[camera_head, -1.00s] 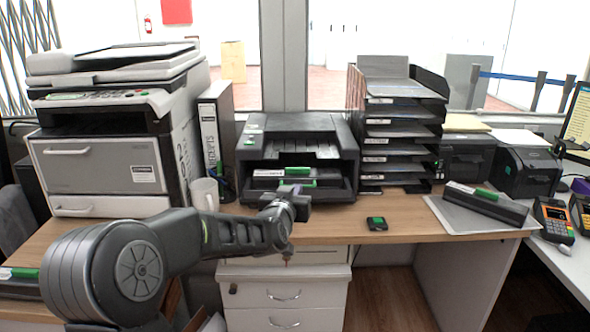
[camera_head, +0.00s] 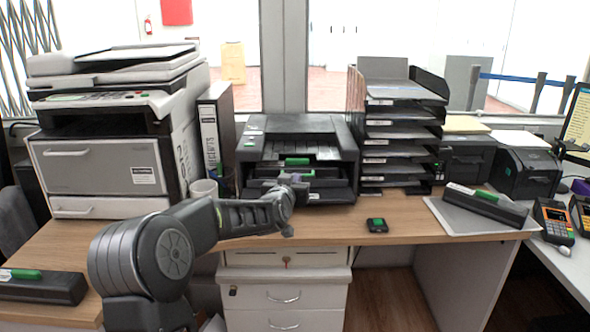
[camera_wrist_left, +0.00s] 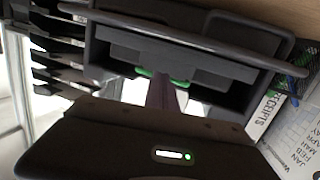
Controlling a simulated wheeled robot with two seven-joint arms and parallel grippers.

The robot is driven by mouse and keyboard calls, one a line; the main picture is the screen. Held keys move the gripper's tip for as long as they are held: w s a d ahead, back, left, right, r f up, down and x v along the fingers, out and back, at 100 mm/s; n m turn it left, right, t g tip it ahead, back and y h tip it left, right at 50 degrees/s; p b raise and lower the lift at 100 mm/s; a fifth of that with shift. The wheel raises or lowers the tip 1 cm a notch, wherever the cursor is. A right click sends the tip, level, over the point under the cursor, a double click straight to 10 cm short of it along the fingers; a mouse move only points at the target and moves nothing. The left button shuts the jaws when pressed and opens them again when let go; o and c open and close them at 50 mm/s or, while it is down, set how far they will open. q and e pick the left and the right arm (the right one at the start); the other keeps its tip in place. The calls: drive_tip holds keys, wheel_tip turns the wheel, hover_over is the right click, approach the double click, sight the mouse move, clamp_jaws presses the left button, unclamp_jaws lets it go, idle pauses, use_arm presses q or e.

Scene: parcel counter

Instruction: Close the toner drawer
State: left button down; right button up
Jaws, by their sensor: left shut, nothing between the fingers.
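The black printer (camera_head: 300,128) stands at the back middle of the desk. Its toner drawer (camera_head: 336,195) sticks out at the front, with a green-handled cartridge (camera_head: 318,162) in it. My left gripper (camera_head: 299,178) is at the drawer's front, shut and empty, and partly hides it. In the left wrist view the shut purple-grey fingers (camera_wrist_left: 163,95) point at the drawer and overlap the dark printer front (camera_wrist_left: 185,60). A green part (camera_wrist_left: 160,74) shows just beyond the fingertips. I cannot tell whether they touch. My right gripper is not in view.
A tray stack (camera_head: 400,130) stands close on the right. Loose cartridges lie at the left (camera_head: 45,287) and right (camera_head: 485,205).

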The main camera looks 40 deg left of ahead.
sight(297, 171)
use_arm(q)
drive_tip(key=shift+w+a, duration=0.65)
drive_tip(key=shift+w, duration=0.25)
drive_tip(key=shift+w+a, duration=0.65)
drive_tip(key=shift+w, duration=0.2)
drive_tip(key=shift+s+d, duration=0.25)
drive_tip(key=shift+s, duration=0.1)
drive_tip(key=s+d+b, duration=0.2)
drive_tip(key=s+d, duration=0.4)
drive_tip(key=s, duration=0.3)
drive_tip(key=shift+d, duration=0.4)
drive_tip(key=shift+f, duration=0.1)
